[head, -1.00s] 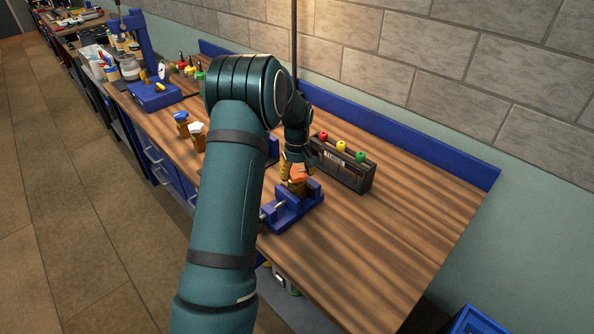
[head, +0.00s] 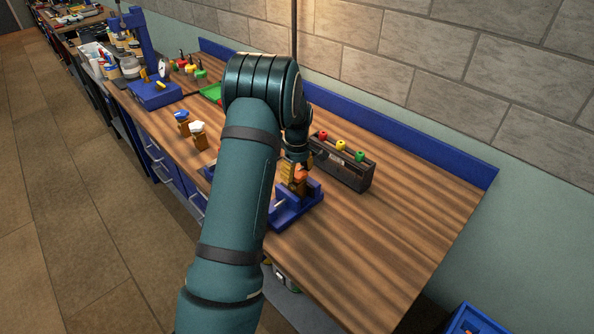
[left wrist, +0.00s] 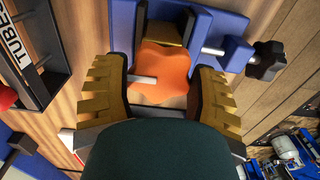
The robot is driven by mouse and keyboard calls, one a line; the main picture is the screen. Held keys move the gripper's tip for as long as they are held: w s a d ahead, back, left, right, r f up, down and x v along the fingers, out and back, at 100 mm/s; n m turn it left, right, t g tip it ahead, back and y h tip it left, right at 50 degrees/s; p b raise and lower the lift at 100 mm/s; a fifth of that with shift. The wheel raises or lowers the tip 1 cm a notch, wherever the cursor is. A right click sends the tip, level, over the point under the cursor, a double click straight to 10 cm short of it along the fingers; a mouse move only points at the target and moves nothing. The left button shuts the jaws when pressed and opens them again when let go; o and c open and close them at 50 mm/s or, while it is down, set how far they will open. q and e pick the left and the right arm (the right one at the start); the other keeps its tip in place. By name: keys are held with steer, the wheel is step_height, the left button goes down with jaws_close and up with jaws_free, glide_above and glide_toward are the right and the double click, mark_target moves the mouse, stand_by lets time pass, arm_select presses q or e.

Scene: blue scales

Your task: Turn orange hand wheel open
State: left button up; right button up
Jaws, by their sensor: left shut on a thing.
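The orange hand wheel (left wrist: 165,72) is lobed and sits by a blue vise-like fixture (left wrist: 226,38) on the wooden bench. It also shows in the head view (head: 301,175), partly covered, above the blue fixture (head: 298,208). My left gripper (head: 294,176) reaches down to the wheel. In the left wrist view, the ribbed yellow fingers of my left gripper (left wrist: 160,88) stand on either side of the wheel, shut on it. A pale rod crosses the wheel's left side. My right gripper is not in view.
A dark rack (head: 343,172) with red, yellow and green tops stands just behind the fixture. A white-topped knob (head: 197,130) and a blue-topped one (head: 182,117) stand left of my arm. The bench (head: 405,215) is clear on the right.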

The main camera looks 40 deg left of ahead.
mark_target(297, 172)
arm_select(q)
steer(key=o, duration=1.2)
step_height(297, 172, up, 12)
steer(key=shift+s, duration=0.1)
stand_by(0.4)
